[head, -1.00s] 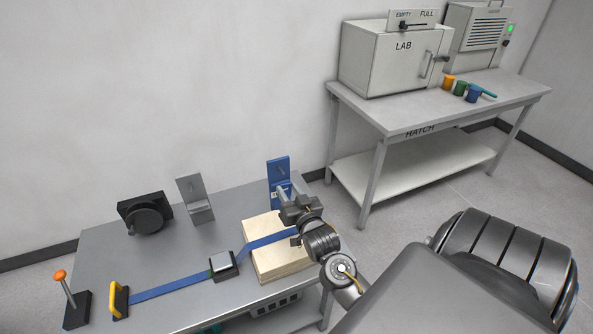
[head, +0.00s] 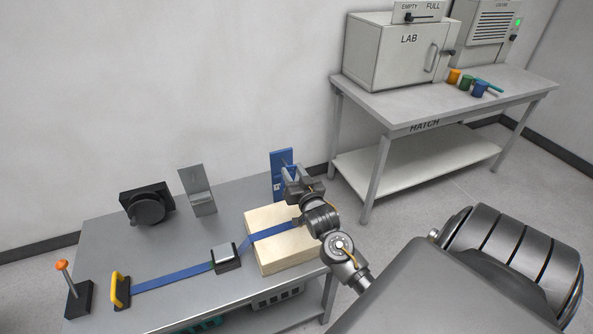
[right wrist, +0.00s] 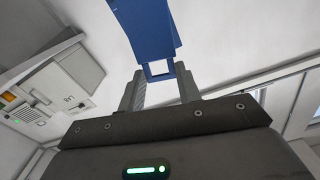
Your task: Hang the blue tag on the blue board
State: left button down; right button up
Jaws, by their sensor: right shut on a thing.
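The blue board (head: 279,160) stands upright at the far right corner of the grey table, near the wall. My right gripper (head: 289,176) is right in front of it, covering part of its lower right side. In the right wrist view my right gripper (right wrist: 160,87) is shut on the blue tag (right wrist: 159,68), whose open blue frame shows between the fingers. The blue board (right wrist: 140,22) rises just beyond it and overlaps it in the picture. I cannot tell whether the tag touches the board or a hook. My left gripper is not in view.
A wooden block (head: 270,255) with a blue strap (head: 180,277) across it lies below my right arm. A grey upright plate (head: 198,188), a black round device (head: 147,207) and a yellow handle (head: 120,290) stand on the table (head: 110,240). The lab bench (head: 420,112) is at the right.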

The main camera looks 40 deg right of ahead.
aim_at(286, 164)
jog(key=shift+f+b+x, duration=0.15)
jog(key=shift+b+x, duration=0.65)
jog(key=shift+x, duration=0.4)
jog(key=shift+f+b+x, duration=0.2)
jog(key=shift+b+x, duration=0.55)
jog(key=shift+x, duration=0.5)
jog(key=shift+w+d+f, duration=0.2)
jog(key=shift+w, duration=0.3)
jog(key=shift+w+f, duration=0.1)
jog(key=o, duration=1)
jog(key=shift+o, duration=0.2)
jog(key=shift+f, duration=0.1)
